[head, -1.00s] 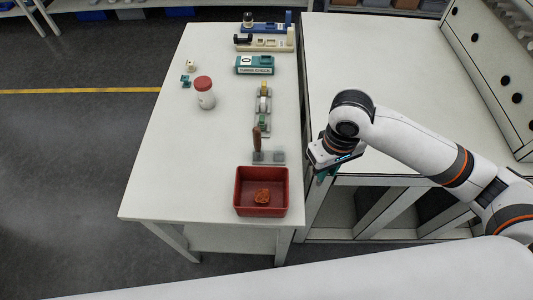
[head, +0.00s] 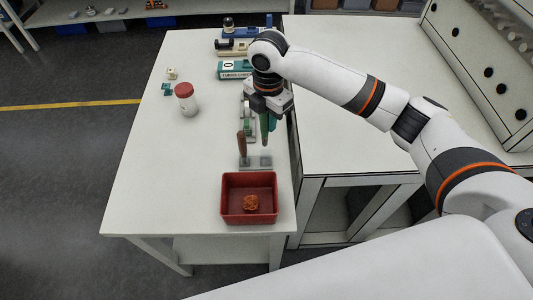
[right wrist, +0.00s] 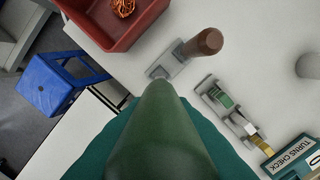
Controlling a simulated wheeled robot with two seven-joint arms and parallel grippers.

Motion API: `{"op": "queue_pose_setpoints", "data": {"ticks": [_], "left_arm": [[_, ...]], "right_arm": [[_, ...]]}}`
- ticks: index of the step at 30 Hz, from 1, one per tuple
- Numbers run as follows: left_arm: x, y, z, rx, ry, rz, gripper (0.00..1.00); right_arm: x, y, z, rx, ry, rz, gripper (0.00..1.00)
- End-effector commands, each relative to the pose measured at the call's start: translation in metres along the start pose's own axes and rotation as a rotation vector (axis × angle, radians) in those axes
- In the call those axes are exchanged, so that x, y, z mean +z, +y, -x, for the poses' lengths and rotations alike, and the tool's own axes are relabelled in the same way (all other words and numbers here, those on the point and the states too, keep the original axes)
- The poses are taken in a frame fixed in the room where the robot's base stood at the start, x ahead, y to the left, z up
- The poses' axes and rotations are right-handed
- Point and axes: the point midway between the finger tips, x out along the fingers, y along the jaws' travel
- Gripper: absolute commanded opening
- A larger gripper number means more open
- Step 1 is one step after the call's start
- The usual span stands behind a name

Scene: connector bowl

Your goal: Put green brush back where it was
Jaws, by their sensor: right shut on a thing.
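My right gripper (head: 268,110) is shut on the green brush (head: 265,129), which hangs down from it, handle upright or nearly so. In the right wrist view the green brush (right wrist: 160,135) fills the lower middle, so the fingertips are hidden. The grey stand (head: 266,162) lies on the table just below and in front of the brush; it also shows in the right wrist view (right wrist: 166,66). A brown-handled brush (head: 242,146) stands upright at its left part, and its right part is bare. The green brush looks above the table, apart from the stand. My left gripper is out of view.
A red bin (head: 249,217) with copper-coloured scrap stands in front of the stand. The table's left half is mostly clear.

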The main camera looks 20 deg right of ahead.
Motion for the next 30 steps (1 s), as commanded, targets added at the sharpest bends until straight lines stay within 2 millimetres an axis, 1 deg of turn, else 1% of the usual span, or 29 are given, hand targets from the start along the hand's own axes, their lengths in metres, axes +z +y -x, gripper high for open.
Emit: {"op": "queue_pose_setpoints", "data": {"ticks": [1,3,8,11,15,18,30], "left_arm": [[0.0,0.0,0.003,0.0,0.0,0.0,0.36],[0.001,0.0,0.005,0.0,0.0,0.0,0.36],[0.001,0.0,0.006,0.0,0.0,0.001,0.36],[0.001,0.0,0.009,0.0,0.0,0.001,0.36],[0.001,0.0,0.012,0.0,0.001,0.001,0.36],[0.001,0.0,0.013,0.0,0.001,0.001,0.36],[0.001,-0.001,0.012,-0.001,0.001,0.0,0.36]], "right_arm": [[0.0,0.001,-0.009,0.005,0.0,0.002,0.0],[0.0,0.001,-0.021,0.006,-0.001,0.002,0.0],[0.0,0.001,-0.037,0.002,0.0,0.001,0.0],[0.0,0.002,-0.051,0.004,0.0,-0.001,0.0],[0.0,0.002,-0.074,0.004,0.0,0.0,0.0],[0.0,0.001,-0.084,0.003,0.001,0.0,0.0],[0.0,0.001,-0.089,0.0,0.001,0.0,0.0]]}}
